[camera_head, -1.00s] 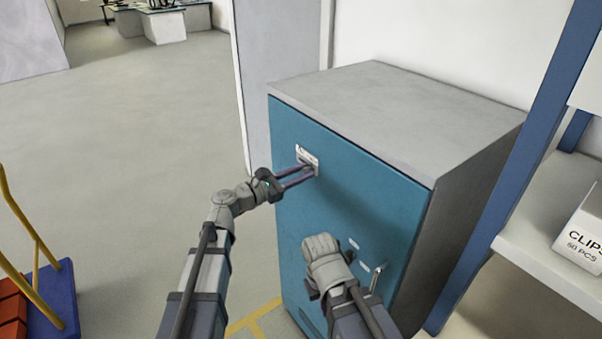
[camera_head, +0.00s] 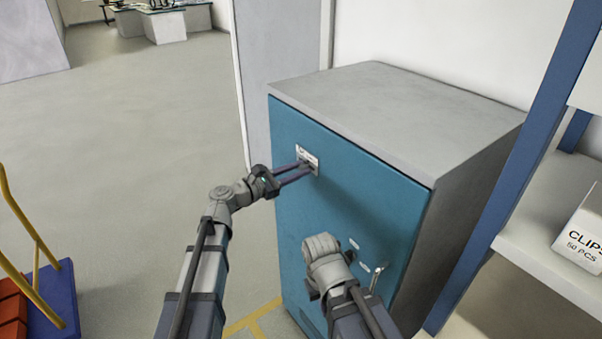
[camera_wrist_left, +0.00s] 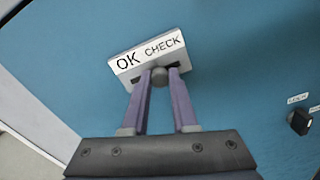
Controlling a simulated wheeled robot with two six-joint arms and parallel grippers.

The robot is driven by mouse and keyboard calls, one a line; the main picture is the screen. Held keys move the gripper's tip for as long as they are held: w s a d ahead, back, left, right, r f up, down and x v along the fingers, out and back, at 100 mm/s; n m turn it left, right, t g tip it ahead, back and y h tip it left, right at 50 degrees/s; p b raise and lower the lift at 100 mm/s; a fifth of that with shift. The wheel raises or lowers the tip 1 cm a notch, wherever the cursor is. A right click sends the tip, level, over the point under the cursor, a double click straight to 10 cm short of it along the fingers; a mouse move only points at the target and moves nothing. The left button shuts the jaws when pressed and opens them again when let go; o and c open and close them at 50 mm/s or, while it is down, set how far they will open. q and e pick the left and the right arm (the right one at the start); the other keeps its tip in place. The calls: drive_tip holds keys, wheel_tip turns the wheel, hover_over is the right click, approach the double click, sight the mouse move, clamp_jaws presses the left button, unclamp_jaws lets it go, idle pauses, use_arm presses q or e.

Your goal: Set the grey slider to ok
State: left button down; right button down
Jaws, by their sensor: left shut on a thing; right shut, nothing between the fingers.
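The grey slider knob (camera_wrist_left: 159,76) sits in a slot on a white label plate (camera_wrist_left: 147,54), near the middle of the slot. The plate reads OK on the left and CHECK on the right. In the head view the plate (camera_head: 308,156) is on the upper front of a blue cabinet door. My left gripper (camera_head: 307,168) has its fingers shut around the knob; they also show in the left wrist view (camera_wrist_left: 160,84). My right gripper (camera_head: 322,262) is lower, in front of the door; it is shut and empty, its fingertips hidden.
The blue door (camera_head: 345,190) belongs to a grey-topped cabinet (camera_head: 400,105). A lever handle (camera_head: 377,277) and small labels are beside my right gripper. A dark knob (camera_wrist_left: 301,122) shows in the wrist view. A shelf holds a clips box (camera_head: 582,235). Open floor lies left.

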use_arm(q)
drive_tip(key=w+a, duration=0.2)
drive_tip(key=w, duration=0.1)
drive_tip(key=shift+w+a, duration=0.1)
drive_tip(key=shift+a, duration=0.05)
drive_tip(key=c, duration=0.7)
unclamp_jaws()
approach(301, 158)
drive_tip(key=shift+v, duration=1)
